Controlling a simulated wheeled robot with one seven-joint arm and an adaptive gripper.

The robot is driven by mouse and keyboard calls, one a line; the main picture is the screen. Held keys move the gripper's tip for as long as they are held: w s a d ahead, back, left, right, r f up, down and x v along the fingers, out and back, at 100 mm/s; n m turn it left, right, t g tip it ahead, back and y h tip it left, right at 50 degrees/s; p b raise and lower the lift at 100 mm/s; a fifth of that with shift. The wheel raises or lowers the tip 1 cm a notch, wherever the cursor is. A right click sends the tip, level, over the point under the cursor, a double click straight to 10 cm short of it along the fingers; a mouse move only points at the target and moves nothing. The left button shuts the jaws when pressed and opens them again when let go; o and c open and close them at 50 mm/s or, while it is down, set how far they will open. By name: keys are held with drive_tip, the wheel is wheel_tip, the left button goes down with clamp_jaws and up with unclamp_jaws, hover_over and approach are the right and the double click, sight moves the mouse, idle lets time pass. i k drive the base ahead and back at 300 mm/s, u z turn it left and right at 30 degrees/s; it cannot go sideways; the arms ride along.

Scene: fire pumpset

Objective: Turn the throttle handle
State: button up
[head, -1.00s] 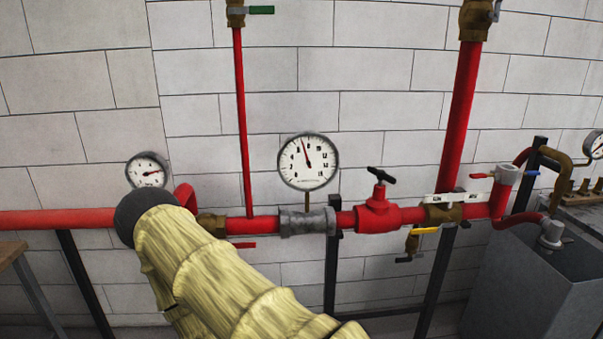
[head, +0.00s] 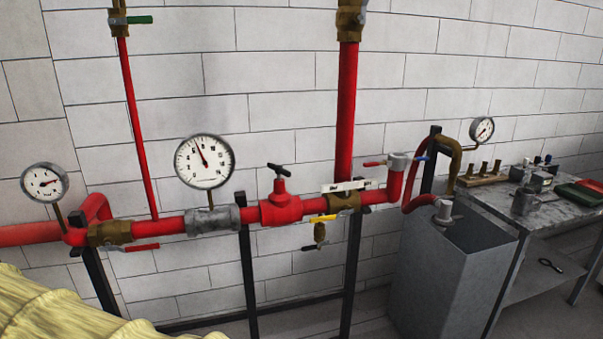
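Several handles show along the red pipe in the head view, and no readable label tells which is the throttle handle. A black T-shaped handle (head: 281,170) tops the red valve (head: 281,207) near the middle. A yellow lever (head: 322,218) sits right of it, below a brass fitting (head: 344,201). A red lever (head: 141,247) is at the left, under the pipe. A small red lever (head: 374,164) and a blue one (head: 420,158) are by the grey fitting at the right. My yellow-sleeved arm fills the lower left corner; my gripper is out of view.
Two gauges (head: 204,161) (head: 45,182) stand above the pipe, and a third gauge (head: 482,130) is at the right. A grey tank (head: 444,275) stands below the right end. A metal table (head: 515,222) with tools is beyond it. Black posts (head: 247,256) support the pipe.

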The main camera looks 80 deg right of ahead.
sight(278, 170)
drive_tip(key=u, duration=0.1)
drive_tip(key=k, duration=0.75)
drive_tip(key=z, duration=1.55)
